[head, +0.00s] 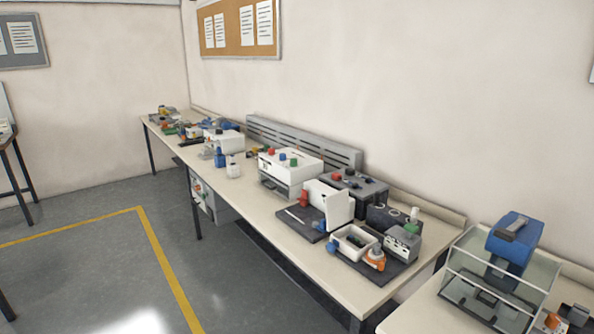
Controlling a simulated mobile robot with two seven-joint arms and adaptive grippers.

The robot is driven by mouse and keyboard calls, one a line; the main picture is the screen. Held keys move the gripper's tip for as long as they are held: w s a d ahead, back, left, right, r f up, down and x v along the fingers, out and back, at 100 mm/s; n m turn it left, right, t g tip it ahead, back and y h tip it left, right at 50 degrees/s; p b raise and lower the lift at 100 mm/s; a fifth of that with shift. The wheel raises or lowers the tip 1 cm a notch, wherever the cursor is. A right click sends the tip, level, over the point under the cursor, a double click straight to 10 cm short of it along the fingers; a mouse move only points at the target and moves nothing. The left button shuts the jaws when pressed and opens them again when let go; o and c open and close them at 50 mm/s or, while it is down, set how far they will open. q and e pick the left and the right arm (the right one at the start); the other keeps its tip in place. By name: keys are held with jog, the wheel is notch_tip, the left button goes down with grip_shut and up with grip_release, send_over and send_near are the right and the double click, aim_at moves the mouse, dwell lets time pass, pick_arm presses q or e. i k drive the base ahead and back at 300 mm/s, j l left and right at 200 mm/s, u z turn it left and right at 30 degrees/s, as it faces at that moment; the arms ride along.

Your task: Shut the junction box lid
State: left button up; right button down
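A small white open-topped box (340,249), which looks like the junction box, sits on a dark mat (398,266) near the front edge of the long bench. Something dark and green (356,241) shows inside it. A white upright panel (339,209) stands behind and to the left of the box. I cannot tell whether this panel is the lid or part of another device. Neither of my grippers is in view.
The long bench (262,208) carries a white machine with coloured knobs (290,167), a dark box (354,186), a grey device (402,243) and an orange part (374,259). A clear-walled machine with a blue head (513,240) stands at right. Floor at left (80,230) is clear.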

aim_at(337, 205)
jog(key=i+j+z, duration=0.1)
jog(key=z, duration=0.95)
jog(key=j+z, duration=0.35)
jog(key=j, duration=0.2)
jog(key=j+z, duration=0.35)
jog(key=j, duration=0.15)
jog(key=j+z, duration=0.15)
jog(key=j, duration=0.2)
jog(key=k+j+z, duration=0.1)
jog(key=j, duration=0.25)
jog(key=k+j+z, duration=0.15)
jog(key=j, duration=0.2)
jog(key=k+j, duration=0.1)
jog(key=j, duration=0.25)
jog(key=k+j+z, duration=0.1)
jog(key=j, duration=0.25)
jog(key=k+j, duration=0.1)
jog(key=j, duration=0.25)
jog(key=i+z, duration=0.05)
